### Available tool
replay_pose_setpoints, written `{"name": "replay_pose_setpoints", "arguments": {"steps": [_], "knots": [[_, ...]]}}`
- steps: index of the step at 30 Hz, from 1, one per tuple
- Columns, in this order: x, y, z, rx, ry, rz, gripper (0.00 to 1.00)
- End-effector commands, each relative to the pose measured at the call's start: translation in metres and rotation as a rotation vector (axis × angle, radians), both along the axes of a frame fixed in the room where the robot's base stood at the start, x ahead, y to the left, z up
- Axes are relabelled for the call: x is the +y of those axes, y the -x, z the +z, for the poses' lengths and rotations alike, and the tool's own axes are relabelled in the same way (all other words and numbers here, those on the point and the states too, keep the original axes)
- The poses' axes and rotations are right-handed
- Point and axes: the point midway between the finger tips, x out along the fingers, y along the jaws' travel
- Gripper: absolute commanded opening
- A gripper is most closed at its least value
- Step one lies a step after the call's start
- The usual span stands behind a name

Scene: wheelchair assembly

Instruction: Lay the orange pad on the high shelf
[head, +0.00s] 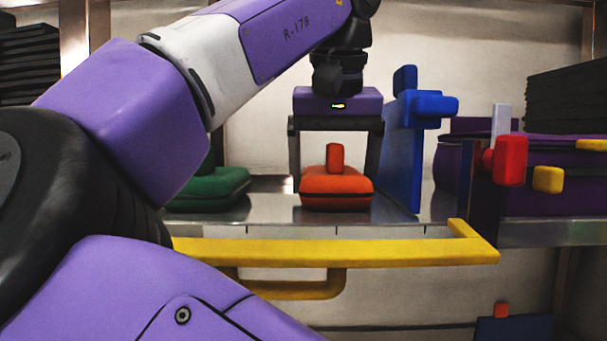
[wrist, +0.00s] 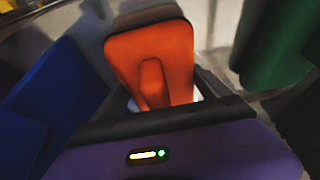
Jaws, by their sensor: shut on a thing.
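The orange pad (head: 336,189), a flat cushion with an upright knob on top, is between the two fingers of my gripper (head: 335,178) in the head view. My gripper points down and is shut on the pad. The pad is level, at the metal shelf (head: 270,212); I cannot tell whether its underside touches the surface. In the wrist view the orange pad (wrist: 172,50) and its knob fill the space beyond my gripper (wrist: 165,100). The fingertips are partly hidden there.
A green pad (head: 207,188) lies on the shelf to the left. A tall blue panel (head: 403,150) stands close on the right. Red and yellow blocks (head: 510,160) and a purple bag-like thing (head: 555,150) are farther right. A yellow bar (head: 340,252) crosses in front, below the shelf.

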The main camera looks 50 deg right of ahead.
Motion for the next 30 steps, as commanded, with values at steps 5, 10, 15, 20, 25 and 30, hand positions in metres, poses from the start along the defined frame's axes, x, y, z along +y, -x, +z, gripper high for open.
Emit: {"name": "replay_pose_setpoints", "arguments": {"steps": [5,10,15,20,25,30], "knots": [[0.0,0.0,-0.002,0.0,0.0,0.0,1.0],[0.0,0.0,-0.002,0.0,0.0,0.0,1.0],[0.001,0.001,0.005,0.0,0.0,0.0,1.0],[0.008,0.007,0.028,-0.001,0.001,0.0,1.0],[0.019,0.015,0.062,-0.003,0.0,0.003,1.0],[0.029,0.023,0.09,-0.002,-0.001,0.002,1.0]]}}
